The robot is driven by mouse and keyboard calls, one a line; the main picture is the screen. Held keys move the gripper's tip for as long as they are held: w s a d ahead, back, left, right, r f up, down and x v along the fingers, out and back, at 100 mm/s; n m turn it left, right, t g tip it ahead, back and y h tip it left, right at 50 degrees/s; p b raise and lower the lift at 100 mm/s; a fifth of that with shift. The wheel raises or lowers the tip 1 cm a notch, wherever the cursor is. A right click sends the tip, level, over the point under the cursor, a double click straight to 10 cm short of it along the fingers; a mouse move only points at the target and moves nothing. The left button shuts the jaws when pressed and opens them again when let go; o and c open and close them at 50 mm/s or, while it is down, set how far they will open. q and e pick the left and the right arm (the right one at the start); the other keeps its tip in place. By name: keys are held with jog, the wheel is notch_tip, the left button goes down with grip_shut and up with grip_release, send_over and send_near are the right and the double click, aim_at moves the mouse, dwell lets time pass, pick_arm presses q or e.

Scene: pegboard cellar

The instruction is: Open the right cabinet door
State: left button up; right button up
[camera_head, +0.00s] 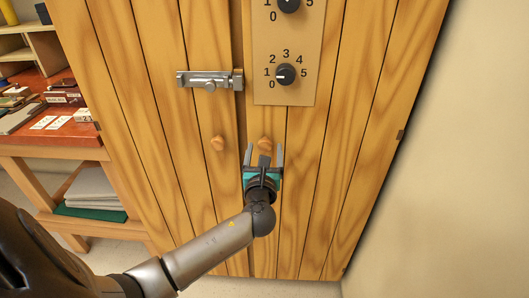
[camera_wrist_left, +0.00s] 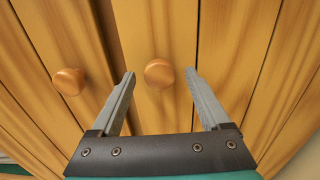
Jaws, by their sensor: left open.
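The wooden cabinet has a left door (camera_head: 170,120) and a right door (camera_head: 340,130), both looking shut. The right door's round wooden knob (camera_head: 265,143) is just beyond my left gripper (camera_head: 264,153). In the left wrist view the right knob (camera_wrist_left: 159,73) lies ahead, between the two open fingers (camera_wrist_left: 160,85), with nothing gripped. The left door's knob (camera_head: 217,143) is to the left of the gripper, and it also shows in the left wrist view (camera_wrist_left: 69,81). A metal slide latch (camera_head: 209,80) sits above the knobs near the door seam. My right gripper is not seen.
A panel (camera_head: 285,55) with numbered dials is on the right door, above the knob. A red-topped wooden workbench (camera_head: 50,125) with small items stands at the left. A bare wall (camera_head: 460,180) is at the right.

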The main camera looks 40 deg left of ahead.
pick_arm(q)
jog(key=shift+c, duration=0.3)
grip_shut()
dwell(0.4)
dwell(0.7)
